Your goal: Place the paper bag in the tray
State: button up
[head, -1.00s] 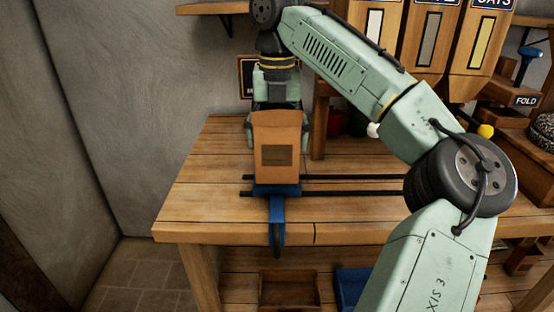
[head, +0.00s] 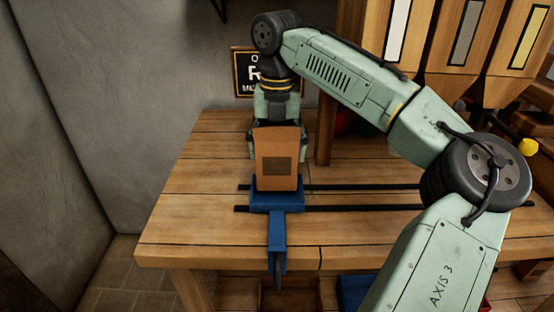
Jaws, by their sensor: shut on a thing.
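The brown paper bag (head: 277,145) is upright, with a dark square panel on its front. My gripper (head: 279,124) is shut on its upper part from behind and above; the fingertips are mostly hidden by the bag. A blue tray (head: 276,206) with a handle hanging at the front sits on the bench, across two dark rails. The bag's bottom overlaps the back part of the tray in the head view. I cannot tell whether the bag touches the tray floor or hangs just above it.
Dark rails (head: 370,207) run right from the tray along the wooden bench (head: 190,225). A wooden post (head: 326,120) and tall bins (head: 460,50) stand at the back right. A dark sign (head: 243,72) hangs on the wall behind. The bench's left side is clear.

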aim_at(277, 160)
jog(key=shift+f, duration=1.5)
jog(key=shift+f, duration=0.15)
jog(key=o, duration=1.2)
jog(key=shift+o, duration=0.2)
notch_tip(277, 160, up, 12)
jog(key=shift+r, duration=0.15)
